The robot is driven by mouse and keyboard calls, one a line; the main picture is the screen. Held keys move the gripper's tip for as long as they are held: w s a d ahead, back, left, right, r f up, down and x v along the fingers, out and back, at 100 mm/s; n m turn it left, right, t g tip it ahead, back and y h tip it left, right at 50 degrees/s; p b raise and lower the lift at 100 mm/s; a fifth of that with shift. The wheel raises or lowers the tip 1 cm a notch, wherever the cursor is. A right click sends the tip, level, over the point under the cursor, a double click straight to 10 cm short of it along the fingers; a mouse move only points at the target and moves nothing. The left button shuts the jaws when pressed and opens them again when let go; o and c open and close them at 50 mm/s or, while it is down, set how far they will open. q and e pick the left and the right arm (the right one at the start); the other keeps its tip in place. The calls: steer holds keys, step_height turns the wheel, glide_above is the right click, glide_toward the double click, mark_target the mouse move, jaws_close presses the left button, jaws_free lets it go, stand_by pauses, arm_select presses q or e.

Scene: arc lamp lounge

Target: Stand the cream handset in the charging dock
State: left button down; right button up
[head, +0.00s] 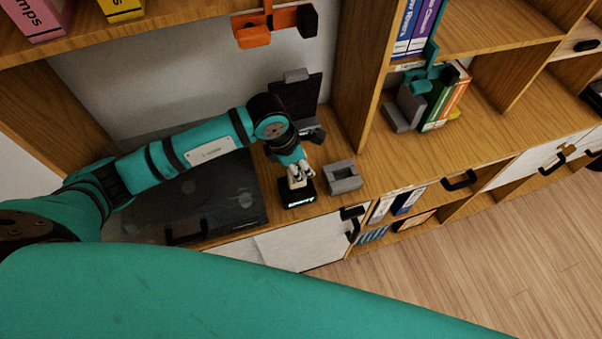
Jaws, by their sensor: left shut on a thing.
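My left gripper (291,161) reaches down from the left over the counter. It is shut on the small, pale cream handset (298,174), which is mostly covered by the fingers. The handset is directly above or in the black charging dock (299,197), a small block with bright lettering on its front. I cannot tell whether the handset's lower end is seated in the dock or just above it. My right gripper is not in view.
A grey notched block (343,177) stands just right of the dock. A dark upright panel (297,96) is behind, and a dark flat case (205,197) lies to the left. Books (441,102) stand on the right. The wooden counter (385,158) is clear between block and books.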

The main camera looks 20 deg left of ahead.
arm_select(q)
steer(key=shift+f, duration=0.45)
step_height(320, 180, down, 2)
steer(key=shift+f+b, duration=0.25)
steer(key=shift+b, duration=0.75)
steer(key=shift+f, duration=0.25)
steer(key=c, duration=1.1)
jaws_free()
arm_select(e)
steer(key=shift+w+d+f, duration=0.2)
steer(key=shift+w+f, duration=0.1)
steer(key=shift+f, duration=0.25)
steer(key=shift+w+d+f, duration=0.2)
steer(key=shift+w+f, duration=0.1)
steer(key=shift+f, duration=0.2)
